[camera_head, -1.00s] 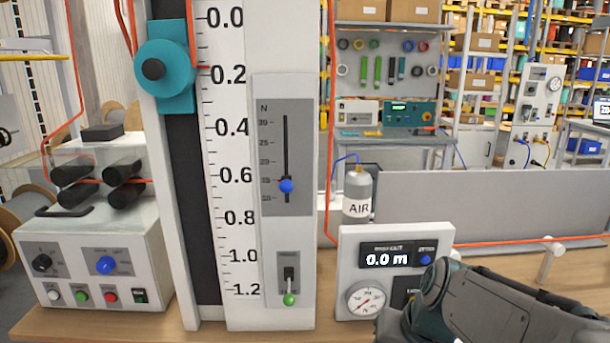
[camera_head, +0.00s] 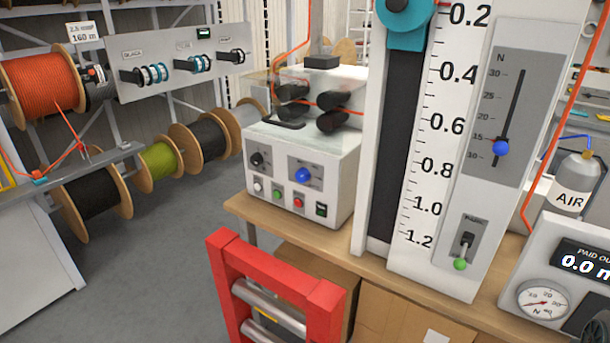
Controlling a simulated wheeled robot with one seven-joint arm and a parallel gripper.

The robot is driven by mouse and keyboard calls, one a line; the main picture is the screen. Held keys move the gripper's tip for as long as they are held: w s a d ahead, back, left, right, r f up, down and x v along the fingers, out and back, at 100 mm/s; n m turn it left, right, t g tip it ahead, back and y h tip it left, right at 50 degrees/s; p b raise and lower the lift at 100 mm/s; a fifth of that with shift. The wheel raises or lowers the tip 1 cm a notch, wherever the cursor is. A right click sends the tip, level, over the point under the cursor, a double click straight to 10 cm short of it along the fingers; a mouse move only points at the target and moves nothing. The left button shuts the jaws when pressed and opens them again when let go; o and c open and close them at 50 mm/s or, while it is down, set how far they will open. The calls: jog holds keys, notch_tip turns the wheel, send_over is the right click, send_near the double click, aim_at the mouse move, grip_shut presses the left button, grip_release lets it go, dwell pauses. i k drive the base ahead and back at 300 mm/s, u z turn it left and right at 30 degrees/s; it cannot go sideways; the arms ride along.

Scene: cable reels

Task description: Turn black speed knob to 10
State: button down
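The black speed knob (camera_head: 257,159) is on the front of a white control box (camera_head: 325,170) on the wooden bench, at the upper left of its panel. Its scale marks are too small to read. To its right on the same panel is a larger blue knob (camera_head: 302,174). Below them are a white, a green and a red button and a dark switch (camera_head: 321,209).
A red frame with metal rollers (camera_head: 275,295) stands in front of the bench, below the box. The tall scale column (camera_head: 450,150) rises to the right of the box. Cable reels (camera_head: 90,205) stand at the left. Grey floor is open between.

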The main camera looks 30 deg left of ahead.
aim_at(257, 159)
jog(key=u, duration=1.45)
